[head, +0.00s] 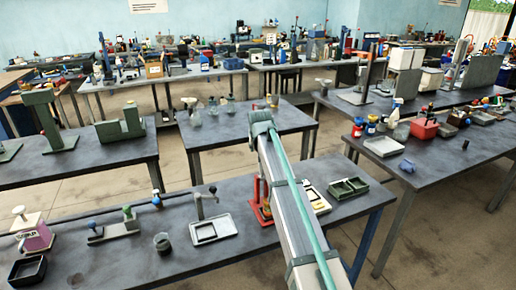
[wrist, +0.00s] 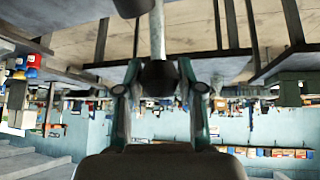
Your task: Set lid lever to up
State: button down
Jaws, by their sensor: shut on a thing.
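In the wrist view, my gripper (wrist: 158,92) is closed with its two fingers on either side of a dark knob (wrist: 158,74). The knob sits at the end of a pale grey rod (wrist: 157,35), which looks like a lever. The rod runs to a dark rounded part (wrist: 133,7) at the picture's edge. In the head view, my arm crosses the near table and hides my gripper and the knob it holds. I cannot tell from the head view which device the lever belongs to, nor see a lid clearly.
The near table (head: 110,262) holds a grey frame with a dark-knobbed lever (head: 207,222), a red stand (head: 260,205) close beside my arm, a green tray (head: 348,188) and a small dark cup (head: 162,243). The right table (head: 440,165) holds bottles and a red box (head: 424,128).

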jog(key=shift+a+f, duration=0.1)
jog(key=c, duration=0.7)
grip_release()
jog(key=shift+a+f, duration=0.1)
jog(key=v, duration=1.2)
